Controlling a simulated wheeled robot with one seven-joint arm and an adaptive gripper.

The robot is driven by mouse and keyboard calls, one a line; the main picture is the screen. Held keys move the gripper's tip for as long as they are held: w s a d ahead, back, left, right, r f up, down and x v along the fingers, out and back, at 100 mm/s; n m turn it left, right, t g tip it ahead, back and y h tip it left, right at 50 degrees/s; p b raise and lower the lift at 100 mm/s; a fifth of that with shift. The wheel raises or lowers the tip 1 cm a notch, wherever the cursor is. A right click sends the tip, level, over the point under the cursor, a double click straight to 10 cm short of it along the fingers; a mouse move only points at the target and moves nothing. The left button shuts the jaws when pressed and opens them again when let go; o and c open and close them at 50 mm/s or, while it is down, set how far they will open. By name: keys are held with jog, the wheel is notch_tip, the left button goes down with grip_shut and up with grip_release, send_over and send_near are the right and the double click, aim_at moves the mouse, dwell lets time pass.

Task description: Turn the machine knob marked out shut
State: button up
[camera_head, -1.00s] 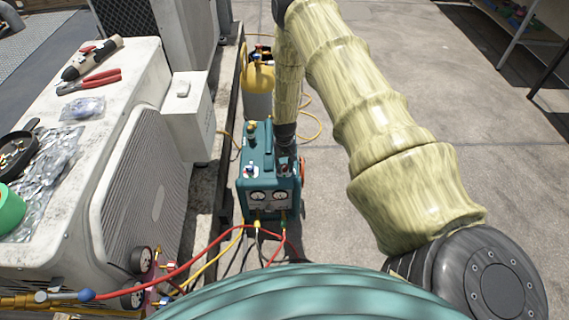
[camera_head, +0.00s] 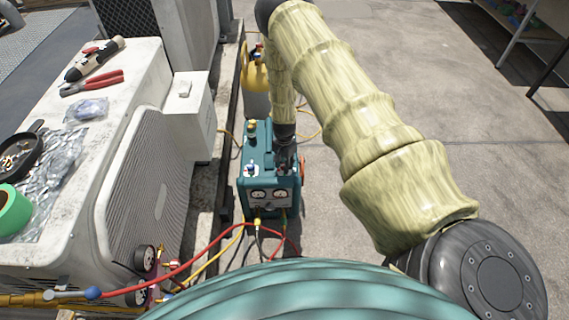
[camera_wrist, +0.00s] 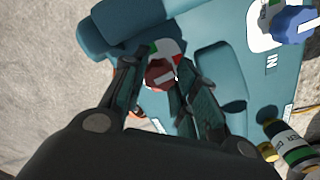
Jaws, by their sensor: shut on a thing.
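The teal machine (camera_head: 256,178) stands on the ground, with two gauges on its front and hoses at its lower front. In the wrist view, a red knob (camera_wrist: 159,73) with a pale bar sits on a plate with green and red marks. My gripper (camera_wrist: 161,77) is shut on this red knob, one finger on each side. The knob's own label is hidden or unreadable. A blue knob (camera_wrist: 295,22) beside the letters IN is at the upper right. In the head view, my gripper (camera_head: 284,160) is over the machine's right side, and its fingers hide the red knob.
A yellow-topped cylinder (camera_head: 256,80) stands behind the machine. A white condenser unit (camera_head: 145,130) is to the left, with red pliers (camera_head: 92,82) and other tools on top. Red and yellow hoses cross in front.

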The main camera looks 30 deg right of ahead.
jog(key=shift+m, duration=0.4)
jog(key=o, duration=1)
jog(key=shift+r, duration=6)
jog(key=shift+s, duration=0.1)
